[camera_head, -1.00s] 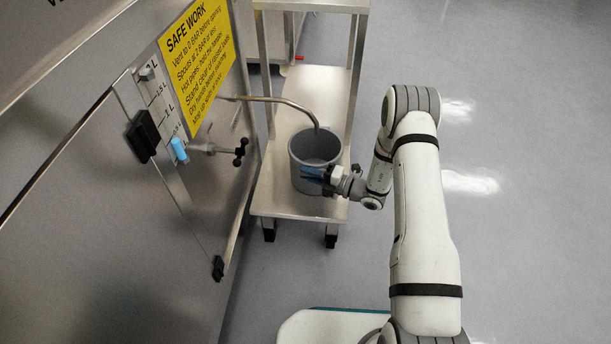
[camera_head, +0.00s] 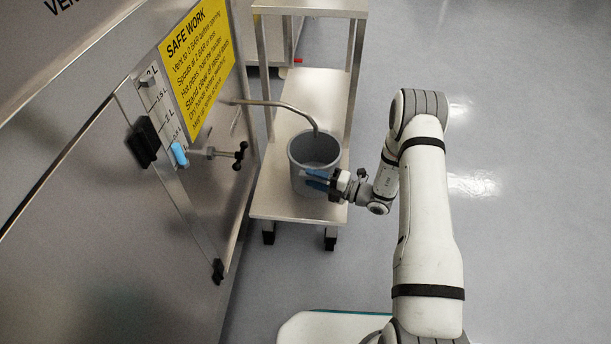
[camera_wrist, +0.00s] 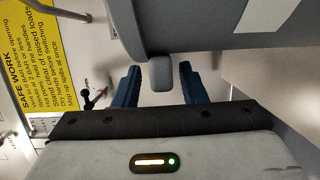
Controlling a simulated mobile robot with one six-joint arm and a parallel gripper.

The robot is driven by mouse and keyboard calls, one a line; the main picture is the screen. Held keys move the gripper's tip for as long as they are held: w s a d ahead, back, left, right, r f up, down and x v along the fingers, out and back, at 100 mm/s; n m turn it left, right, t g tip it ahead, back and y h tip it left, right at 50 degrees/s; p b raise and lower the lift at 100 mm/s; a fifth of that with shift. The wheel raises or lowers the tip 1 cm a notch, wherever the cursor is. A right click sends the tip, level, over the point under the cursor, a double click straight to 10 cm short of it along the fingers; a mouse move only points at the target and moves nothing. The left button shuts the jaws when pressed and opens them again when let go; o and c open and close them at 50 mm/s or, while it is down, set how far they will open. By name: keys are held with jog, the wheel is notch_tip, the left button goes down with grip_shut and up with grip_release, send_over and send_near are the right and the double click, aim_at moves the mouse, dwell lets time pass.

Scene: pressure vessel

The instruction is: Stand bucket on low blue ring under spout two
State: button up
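The grey bucket (camera_head: 303,172) stands upright on the metal cart, with the end of a bent spout pipe (camera_head: 290,108) above its mouth. My gripper (camera_head: 318,180) is at the bucket's near right side, its blue fingers close to the wall. In the wrist view the bucket (camera_wrist: 220,30) fills the top, and a grey knob (camera_wrist: 160,75) hangs from it. The two fingers of my gripper (camera_wrist: 160,88) are apart on either side of the knob, with gaps visible. I cannot make out a low blue ring; the bucket's underside is hidden.
The cart's shelf (camera_head: 285,205) has bare room in front of the bucket. The steel vessel panel (camera_head: 110,230) stands at left with a yellow sign (camera_head: 198,65) and a black-handled valve (camera_head: 240,155). Open floor lies to the right.

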jog(key=p+v, duration=0.2)
jog(key=v, duration=0.8)
jog(key=s+a+r+n+g+h, duration=0.1)
jog(key=s+r+n+g+h, duration=0.2)
jog(key=s+r+n+g, duration=0.45)
jog(key=s+a+r+n+g+h, duration=0.1)
jog(key=s+r+n+g+h, duration=0.2)
jog(key=r+n, duration=0.85)
jog(key=s+d+r+n+t+h, duration=0.3)
jog(key=s+n, duration=0.4)
jog(key=n, duration=0.3)
jog(key=s+d+r+n+t+h, duration=0.3)
jog(key=s+d+r+n+h, duration=0.3)
jog(key=n, duration=0.4)
jog(key=shift+s+d+r+n+h, duration=0.3)
jog(key=shift+s+r+h, duration=0.1)
jog(key=shift+r+h, duration=0.55)
